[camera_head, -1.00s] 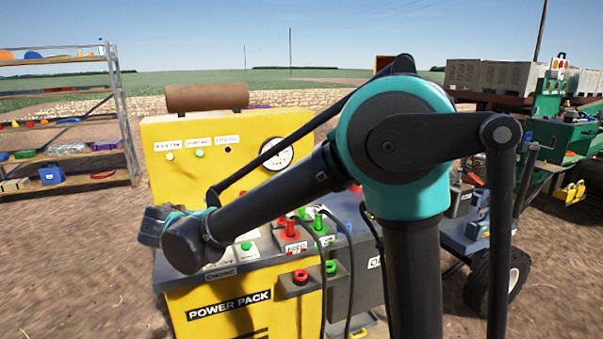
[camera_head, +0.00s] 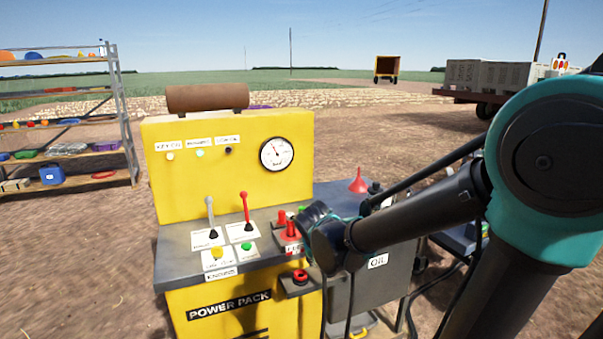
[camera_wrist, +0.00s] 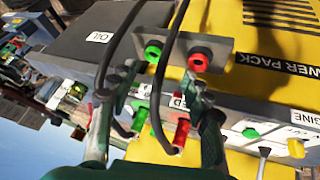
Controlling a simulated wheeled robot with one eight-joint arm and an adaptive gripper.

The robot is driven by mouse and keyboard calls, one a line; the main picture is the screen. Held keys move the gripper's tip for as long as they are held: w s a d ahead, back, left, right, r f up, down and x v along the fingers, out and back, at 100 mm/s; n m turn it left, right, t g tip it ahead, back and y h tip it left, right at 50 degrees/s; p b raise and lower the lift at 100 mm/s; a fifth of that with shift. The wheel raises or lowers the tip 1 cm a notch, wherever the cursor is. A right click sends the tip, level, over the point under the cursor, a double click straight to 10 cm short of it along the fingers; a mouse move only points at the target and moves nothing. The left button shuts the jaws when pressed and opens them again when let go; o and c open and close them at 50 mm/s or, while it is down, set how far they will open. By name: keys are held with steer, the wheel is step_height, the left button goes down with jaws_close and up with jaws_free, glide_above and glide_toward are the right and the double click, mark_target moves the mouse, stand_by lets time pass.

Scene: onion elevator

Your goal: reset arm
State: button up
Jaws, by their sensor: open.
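My arm (camera_head: 420,215) reaches in from the right in the head view, and its wrist end is in front of the right part of the yellow power pack (camera_head: 230,170). The fingers cannot be made out there. In the wrist view my gripper (camera_wrist: 160,88) is open, its two fingers apart with nothing clearly held between them. Beyond them are the power pack's grey bracket with a green coupling (camera_wrist: 153,50) and a red coupling (camera_wrist: 198,60), and dark hoses cross the view. Whether the fingers touch a hose I cannot tell.
A grey oil box (camera_head: 375,285) stands right of the power pack. A grey lever (camera_head: 211,218) and a red lever (camera_head: 246,212) rise from its panel. A shelf (camera_head: 125,100) stands at the left. Bare soil lies between.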

steer(key=s+d+f+g+y, duration=0.1)
steer(key=s+d+f, duration=0.3)
steer(key=s+d, duration=0.2)
steer(key=s+d+f+m+g, duration=0.1)
steer(key=s+d+f, duration=0.3)
steer(key=s+d, duration=0.2)
steer(key=s, duration=0.2)
steer(key=shift+s+d+f+m+y, duration=0.25)
steer(key=shift+s+m+y, duration=0.05)
steer(key=shift+s+y, duration=0.1)
stand_by(0.9)
